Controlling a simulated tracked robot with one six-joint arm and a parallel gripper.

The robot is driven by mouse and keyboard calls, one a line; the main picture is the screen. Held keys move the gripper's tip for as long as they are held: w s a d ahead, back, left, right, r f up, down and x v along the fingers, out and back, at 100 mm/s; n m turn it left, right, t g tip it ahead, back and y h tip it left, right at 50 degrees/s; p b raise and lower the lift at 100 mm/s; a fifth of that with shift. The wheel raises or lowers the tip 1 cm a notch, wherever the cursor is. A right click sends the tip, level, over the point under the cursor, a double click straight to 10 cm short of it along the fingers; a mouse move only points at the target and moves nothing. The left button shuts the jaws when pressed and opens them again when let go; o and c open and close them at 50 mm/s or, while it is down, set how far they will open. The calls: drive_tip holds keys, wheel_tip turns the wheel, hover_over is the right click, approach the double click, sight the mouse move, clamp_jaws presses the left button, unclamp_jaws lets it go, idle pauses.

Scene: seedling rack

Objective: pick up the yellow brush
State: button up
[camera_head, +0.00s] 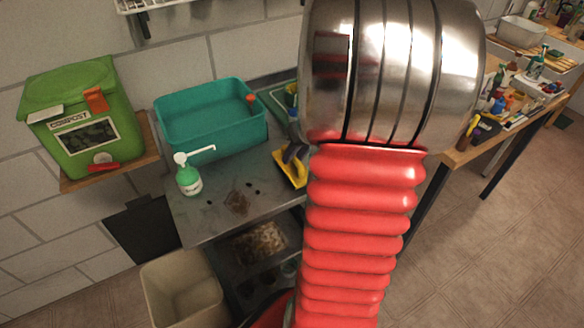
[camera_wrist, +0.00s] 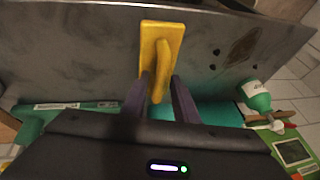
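The yellow brush (camera_head: 288,174) lies on the dark metal bench top beside my red arm, which hides part of that area. In the wrist view the brush (camera_wrist: 151,32) shows a flat yellow base with a raised handle pointing toward my gripper. My gripper (camera_wrist: 160,97) is open, with one dark finger on each side of the handle's near end. I cannot tell whether the fingers touch the handle. In the head view my dark gripper (camera_head: 294,152) appears right at the brush, partly covering it.
A teal tub (camera_head: 205,122) stands behind the brush on the bench (camera_head: 222,222). A green pump bottle (camera_head: 188,178) stands to the left. A green compost bin (camera_head: 80,112) sits on a shelf at far left. A beige bin (camera_head: 180,285) stands below the bench.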

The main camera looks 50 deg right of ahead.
sight(295, 157)
clamp_jaws()
drive_tip(key=shift+r, duration=0.15)
idle(0.4)
wheel_tip(295, 157, up, 10)
idle(0.5)
idle(0.3)
drive_tip(key=shift+c, duration=1.9)
unclamp_jaws()
clamp_jaws()
drive_tip(key=shift+w+a, duration=0.1)
